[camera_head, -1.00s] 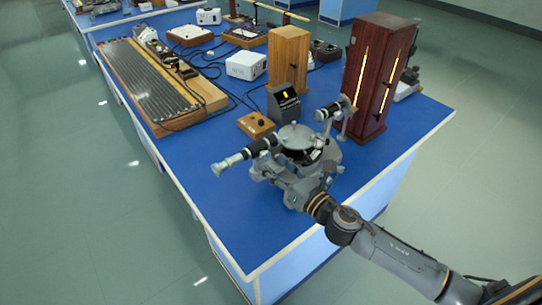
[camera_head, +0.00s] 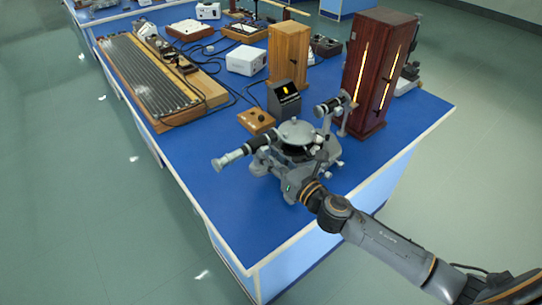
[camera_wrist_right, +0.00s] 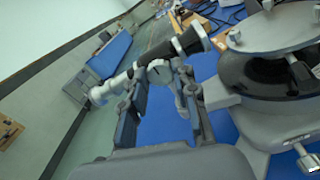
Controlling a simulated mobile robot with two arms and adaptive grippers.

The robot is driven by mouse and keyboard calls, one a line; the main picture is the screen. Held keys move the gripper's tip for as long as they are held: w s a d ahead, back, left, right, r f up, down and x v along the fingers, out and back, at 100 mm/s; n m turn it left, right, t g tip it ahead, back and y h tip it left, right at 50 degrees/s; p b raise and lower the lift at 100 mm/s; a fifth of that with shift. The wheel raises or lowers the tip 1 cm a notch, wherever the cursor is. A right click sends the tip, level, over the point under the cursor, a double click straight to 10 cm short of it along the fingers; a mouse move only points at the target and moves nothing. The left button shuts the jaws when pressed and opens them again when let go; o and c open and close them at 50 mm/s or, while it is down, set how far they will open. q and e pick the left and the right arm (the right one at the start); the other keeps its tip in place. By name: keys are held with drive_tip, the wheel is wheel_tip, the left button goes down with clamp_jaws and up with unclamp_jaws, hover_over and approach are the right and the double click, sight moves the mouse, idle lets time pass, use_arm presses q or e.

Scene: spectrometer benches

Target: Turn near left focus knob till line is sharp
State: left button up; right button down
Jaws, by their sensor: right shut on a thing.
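The spectrometer (camera_head: 297,135) stands near the front corner of the blue bench. Its left telescope (camera_head: 232,156) points to the front left; its tube (camera_wrist_right: 122,80) crosses above my fingers in the right wrist view. My right gripper (camera_wrist_right: 163,88) reaches in from below, its two fingers on either side of the near left focus knob (camera_wrist_right: 160,69) under the tube. It is shut on that knob, which the fingers and tube partly hide. A small dark display (camera_head: 284,100) behind the spectrometer shows a yellow line, too small to judge its sharpness. My left gripper is out of view.
A dark red cabinet (camera_head: 375,75) with glowing slits stands close at right. A wooden cabinet (camera_head: 288,55) and a small wooden box (camera_head: 256,121) stand behind. A long grooved board (camera_head: 140,85) lies at left. The bench front left is clear.

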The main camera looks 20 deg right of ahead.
drive_tip(key=shift+m, duration=0.3)
drive_tip(key=m, duration=0.3)
drive_tip(key=shift+m, duration=0.3)
drive_tip(key=m+p, duration=0.1)
drive_tip(key=m, duration=0.3)
drive_tip(key=shift+m, duration=0.3)
drive_tip(key=m+p, duration=0.1)
drive_tip(key=m, duration=0.3)
drive_tip(key=shift+r, duration=0.1)
drive_tip(key=shift+d+m+p, duration=0.1)
drive_tip(key=shift+m+p, duration=0.6)
drive_tip(key=shift+m, duration=1.5)
drive_tip(key=c, duration=1)
unclamp_jaws()
